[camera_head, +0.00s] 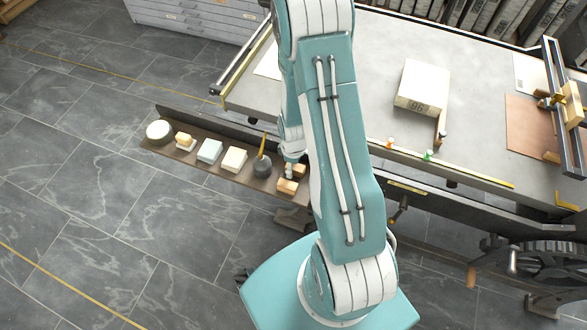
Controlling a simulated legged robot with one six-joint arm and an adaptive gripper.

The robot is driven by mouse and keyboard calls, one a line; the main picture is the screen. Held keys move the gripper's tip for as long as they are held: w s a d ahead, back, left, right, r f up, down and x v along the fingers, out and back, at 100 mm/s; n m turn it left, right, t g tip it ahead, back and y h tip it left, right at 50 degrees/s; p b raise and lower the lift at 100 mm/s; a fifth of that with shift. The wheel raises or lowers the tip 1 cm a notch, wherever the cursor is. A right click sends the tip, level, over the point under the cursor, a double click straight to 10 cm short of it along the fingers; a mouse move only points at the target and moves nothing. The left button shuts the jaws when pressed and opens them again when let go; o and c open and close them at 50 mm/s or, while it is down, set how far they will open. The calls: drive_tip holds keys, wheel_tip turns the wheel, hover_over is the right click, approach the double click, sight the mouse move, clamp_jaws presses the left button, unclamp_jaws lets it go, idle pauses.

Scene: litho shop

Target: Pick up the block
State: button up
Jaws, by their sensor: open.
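A small light wooden block (287,187) sits on the narrow brown shelf (208,171) along the press's front edge, near my arm. Another small wooden piece (299,170) lies just behind it. My gripper (292,172) points down right by these two pieces. It is open, but its fingers are tiny and partly lost against the wood, so I cannot tell whether they touch it. A larger pale block (422,86) marked 96 lies on the grey press bed (365,70). My arm hides part of the shelf and bed.
Along the shelf stand a round white tub (159,131), a wood-and-yellow piece (185,142), a pale blue block (210,151), a cream block (233,160) and a dark pot (262,167) with a yellow stick. The tiled floor at left is clear.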

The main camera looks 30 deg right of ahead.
drive_tip(key=shift+d+f, duration=0.45)
drive_tip(key=shift+f, duration=0.4)
drive_tip(key=shift+a, duration=0.25)
clamp_jaws()
drive_tip(key=shift+r, duration=0.15)
